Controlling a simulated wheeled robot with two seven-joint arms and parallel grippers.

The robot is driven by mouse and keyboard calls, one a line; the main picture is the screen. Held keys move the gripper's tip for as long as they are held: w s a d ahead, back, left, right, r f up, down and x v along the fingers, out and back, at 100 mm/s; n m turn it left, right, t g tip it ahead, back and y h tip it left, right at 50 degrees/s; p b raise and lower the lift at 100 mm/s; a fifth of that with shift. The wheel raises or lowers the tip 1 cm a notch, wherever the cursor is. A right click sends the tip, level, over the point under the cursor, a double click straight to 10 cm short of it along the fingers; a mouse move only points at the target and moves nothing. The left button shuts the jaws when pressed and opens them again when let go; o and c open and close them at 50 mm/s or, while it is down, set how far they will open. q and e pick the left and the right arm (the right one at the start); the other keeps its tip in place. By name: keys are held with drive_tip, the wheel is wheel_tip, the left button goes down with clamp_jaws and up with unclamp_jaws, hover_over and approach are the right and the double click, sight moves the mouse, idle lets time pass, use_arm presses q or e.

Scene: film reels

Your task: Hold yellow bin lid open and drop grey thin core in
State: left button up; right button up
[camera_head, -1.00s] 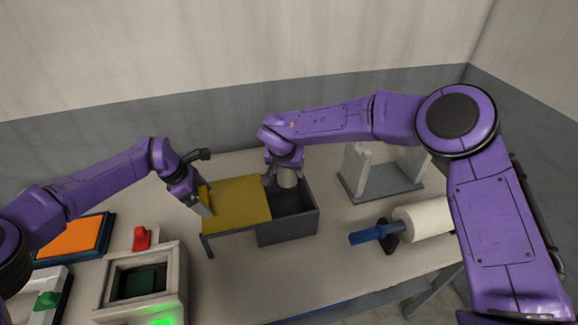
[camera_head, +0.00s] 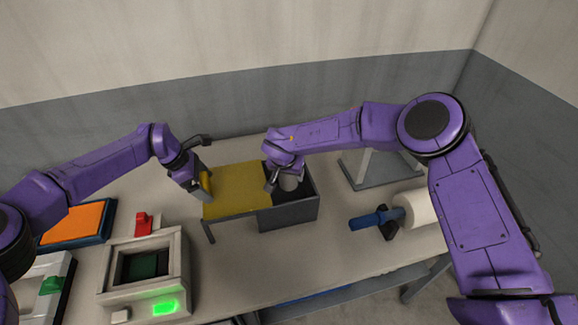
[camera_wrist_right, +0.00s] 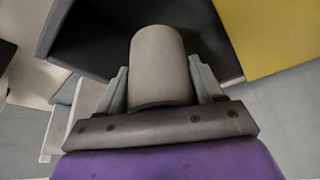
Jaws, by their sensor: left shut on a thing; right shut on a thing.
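The dark grey bin (camera_head: 290,214) stands on the table with its yellow lid (camera_head: 235,187) slid or swung to the left, leaving the right part of the bin open. My left gripper (camera_head: 204,190) is shut on the left edge of the lid. My right gripper (camera_head: 287,186) is shut on the grey core (camera_head: 290,182) over the bin's opening. In the right wrist view the core (camera_wrist_right: 160,62) sits between both fingers, with the dark bin interior (camera_wrist_right: 95,40) beyond it and the yellow lid (camera_wrist_right: 270,35) at the right.
A white roll (camera_head: 418,207) on a blue-handled holder (camera_head: 372,219) lies right of the bin. A grey stand (camera_head: 385,172) is behind it. A boxy device with a green light (camera_head: 165,307), a red block (camera_head: 143,222) and an orange pad (camera_head: 75,223) are at the left.

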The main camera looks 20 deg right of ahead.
use_arm(q)
drive_tip(key=shift+w+r, duration=0.2)
drive_tip(key=shift+r, duration=0.1)
use_arm(e)
drive_tip(key=o, duration=1.1)
drive_tip(key=d+r, duration=0.3)
drive_tip(key=r, duration=0.6)
drive_tip(key=d, duration=1)
drive_tip(key=shift+f, duration=0.15)
